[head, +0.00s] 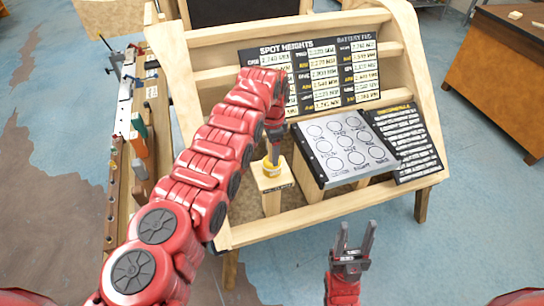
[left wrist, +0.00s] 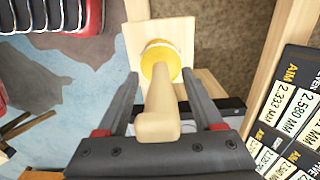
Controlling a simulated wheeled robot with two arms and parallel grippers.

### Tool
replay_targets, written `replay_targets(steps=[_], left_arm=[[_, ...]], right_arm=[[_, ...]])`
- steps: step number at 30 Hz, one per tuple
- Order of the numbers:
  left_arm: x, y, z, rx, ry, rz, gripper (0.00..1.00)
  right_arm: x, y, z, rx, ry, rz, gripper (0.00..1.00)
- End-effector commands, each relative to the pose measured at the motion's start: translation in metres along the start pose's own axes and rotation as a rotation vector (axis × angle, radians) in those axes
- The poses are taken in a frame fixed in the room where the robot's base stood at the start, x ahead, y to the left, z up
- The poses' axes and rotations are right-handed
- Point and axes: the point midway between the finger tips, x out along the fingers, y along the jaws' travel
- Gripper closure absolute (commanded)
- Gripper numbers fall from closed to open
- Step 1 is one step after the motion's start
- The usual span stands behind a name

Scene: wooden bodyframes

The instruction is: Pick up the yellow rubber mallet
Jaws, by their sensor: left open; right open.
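The yellow rubber mallet (head: 271,169) stands head down on a small wooden post (head: 271,201) at the front left of the wooden frame. In the left wrist view its yellow head (left wrist: 161,62) rests on the square post top, and its pale handle (left wrist: 158,112) points up toward the camera. My left gripper (head: 275,148) is above the mallet, pointing down. Its open fingers (left wrist: 160,76) are on either side of the handle, with gaps visible. In the head view the gripper partly hides the handle. My right gripper (head: 357,226) is open and empty in front of the frame.
A tilted board with circles (head: 343,148) stands right of the post. A spot heights chart (head: 330,75) is behind it. The wooden frame's front rail (head: 330,206) runs before the post. A tool rack (head: 142,130) is at left, and a brown table (head: 510,70) at right.

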Motion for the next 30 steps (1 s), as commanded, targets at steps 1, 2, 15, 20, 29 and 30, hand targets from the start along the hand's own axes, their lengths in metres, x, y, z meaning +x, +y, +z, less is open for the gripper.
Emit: replay_targets(steps=[1, 2, 15, 20, 29, 30], left_arm=[[0.0009, -0.0004, 0.0001, 0.0, 0.0, -0.001, 0.32], [0.0011, -0.0005, 0.0, 0.0, 0.001, -0.001, 0.32], [0.0003, -0.0009, -0.0003, -0.001, 0.002, -0.003, 0.93], [0.0002, -0.0009, -0.0003, -0.001, 0.002, -0.003, 1.0], [-0.0012, -0.0009, -0.0009, -0.001, 0.003, -0.004, 1.0], [-0.0022, -0.0008, -0.0015, -0.001, 0.003, -0.004, 1.0]], right_arm=[[0.0, 0.0, 0.0, 0.0, 0.0, 0.0, 0.5], [-0.0005, 0.0, 0.0001, 0.0, 0.0, 0.0, 0.5], [-0.001, 0.0, 0.0002, 0.0, 0.0, 0.0, 0.5], [-0.0009, 0.0, 0.0002, 0.0, 0.0, 0.0, 0.5], [-0.0015, -0.0001, 0.0003, 0.0, 0.0, 0.0, 0.5], [-0.0019, -0.0001, 0.0004, 0.0, 0.0, 0.0, 0.5]])
